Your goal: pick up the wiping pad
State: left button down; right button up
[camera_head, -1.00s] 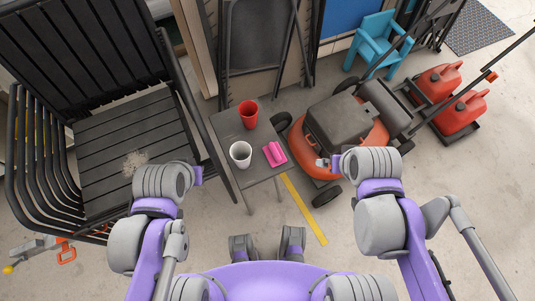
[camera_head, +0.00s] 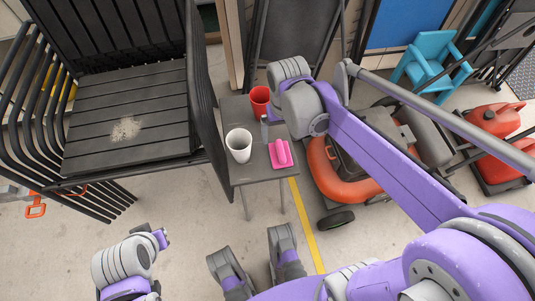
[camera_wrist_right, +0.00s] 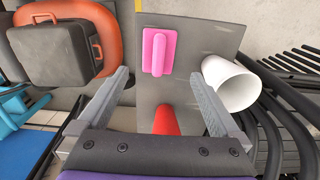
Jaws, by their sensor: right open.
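The pink wiping pad (camera_head: 280,154), a flat plate with a raised handle, lies on the small grey table (camera_head: 255,170) near its right edge. It also shows in the right wrist view (camera_wrist_right: 148,52), beyond the fingertips. My right gripper (camera_head: 266,128) is over the table, close to the pad on its far side; my arm partly hides it in the head view. In the right wrist view its two fingers (camera_wrist_right: 160,79) are wide apart with nothing between the tips. My left gripper (camera_head: 162,238) is low at the left, away from the table; its jaws are unclear.
A white cup (camera_head: 239,146) stands left of the pad, and a red cup (camera_head: 260,101) stands behind. A slatted black bench (camera_head: 130,90) with a pale dusty patch is at left. An orange mower (camera_head: 340,180) is close on the right. Floor in front is clear.

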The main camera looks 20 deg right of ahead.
aim_at(281, 149)
jog(key=shift+w+a+f, duration=0.1)
jog(key=shift+f, duration=0.4)
notch_tip(281, 149, down, 5)
jog(key=shift+r+b, duration=0.1)
jog(key=shift+b, duration=0.8)
jog(key=f, duration=0.1)
jog(key=f+b, duration=0.1)
jog(key=f, duration=0.1)
jog(key=f+b, duration=0.1)
jog(key=f, duration=0.1)
jog(key=shift+w+d+f, duration=0.15)
jog(key=shift+w+d, duration=0.05)
jog(key=shift+d, duration=0.05)
jog(key=c, duration=1.3)
notch_tip(281, 149, up, 10)
jog(key=p, duration=0.3)
jog(key=shift+c, duration=0.2)
